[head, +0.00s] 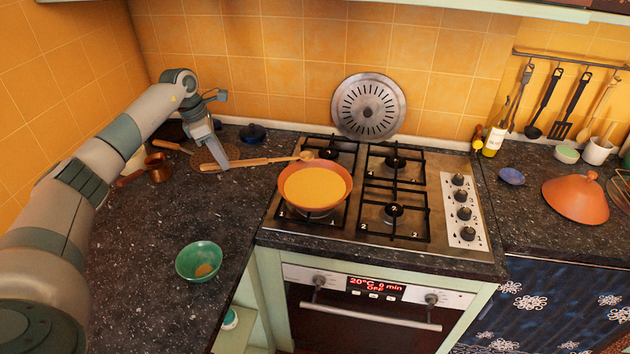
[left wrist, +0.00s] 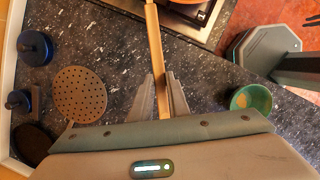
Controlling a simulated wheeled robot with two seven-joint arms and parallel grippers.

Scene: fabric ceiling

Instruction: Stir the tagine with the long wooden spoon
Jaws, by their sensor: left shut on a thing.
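The long wooden spoon (head: 255,161) lies nearly level above the counter at the back left, its bowl end by the back rim of the tagine. My left gripper (head: 222,163) is shut on the spoon's handle, left of the stove. The left wrist view shows the handle (left wrist: 154,45) between the two fingertips (left wrist: 161,88). The orange clay tagine (head: 316,208), filled with yellow-orange food, stands open on the front-left burner. In the left wrist view only its edge (left wrist: 185,1) shows at the top. I cannot tell whether the spoon touches the rim. My right gripper is out of view.
A green bowl (head: 199,262) stands at the counter's front. A round metal plate (head: 369,107) leans behind the stove. The conical lid (head: 576,198) stands right.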

